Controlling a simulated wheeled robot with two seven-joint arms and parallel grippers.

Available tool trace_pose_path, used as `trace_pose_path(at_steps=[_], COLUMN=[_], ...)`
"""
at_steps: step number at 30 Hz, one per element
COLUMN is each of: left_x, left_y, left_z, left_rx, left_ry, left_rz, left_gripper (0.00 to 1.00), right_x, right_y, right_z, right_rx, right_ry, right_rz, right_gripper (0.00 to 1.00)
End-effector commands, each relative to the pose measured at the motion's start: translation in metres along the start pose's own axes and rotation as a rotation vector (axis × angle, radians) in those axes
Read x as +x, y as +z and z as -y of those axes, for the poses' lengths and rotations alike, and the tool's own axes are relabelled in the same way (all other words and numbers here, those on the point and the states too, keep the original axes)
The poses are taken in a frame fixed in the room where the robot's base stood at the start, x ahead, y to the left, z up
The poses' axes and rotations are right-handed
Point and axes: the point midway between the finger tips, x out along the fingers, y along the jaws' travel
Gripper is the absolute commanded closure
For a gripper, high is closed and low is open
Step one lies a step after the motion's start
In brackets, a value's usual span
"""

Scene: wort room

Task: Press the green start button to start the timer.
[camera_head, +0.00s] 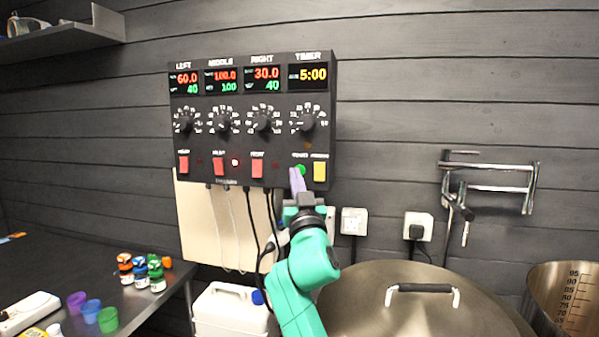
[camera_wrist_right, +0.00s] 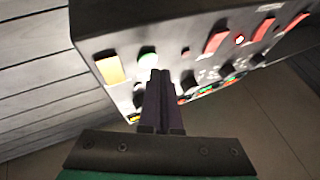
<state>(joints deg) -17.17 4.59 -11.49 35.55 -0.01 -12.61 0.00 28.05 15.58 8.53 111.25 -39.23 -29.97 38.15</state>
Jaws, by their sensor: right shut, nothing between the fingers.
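A black control panel (camera_head: 250,120) hangs on the dark wall, with displays, dials and rocker switches. The green start button (camera_head: 301,170) is at its lower right, below the TIMER display (camera_head: 308,76), which reads 5:00. In the right wrist view the green button (camera_wrist_right: 148,57) is at the upper left, just beyond the fingertips. My right gripper (camera_head: 297,180) is shut and empty, its tips close to the button's lower left; I cannot tell whether they touch it. It also shows in the right wrist view (camera_wrist_right: 160,76). My left gripper is not in view.
A yellow button (camera_head: 320,171) sits right of the green one, and a red switch (camera_head: 257,168) to the left. Cables hang below the panel. A large lidded kettle (camera_head: 410,305) and a white jug (camera_head: 230,312) stand below. A table (camera_head: 150,310) at left holds small bottles and cups.

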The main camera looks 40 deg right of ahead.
Motion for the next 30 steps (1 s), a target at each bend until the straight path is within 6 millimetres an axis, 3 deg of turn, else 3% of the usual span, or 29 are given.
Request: trace_pose_path(at_steps=[30], left_x=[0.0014], left_y=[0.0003], left_z=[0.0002], left_rx=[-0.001], left_ry=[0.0], left_rz=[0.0], left_gripper=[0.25], right_x=[0.0063], right_y=[0.0034], right_z=[-0.0034], right_rx=[0.0], right_ry=[0.001], right_rz=[0.0], right_gripper=[1.0])
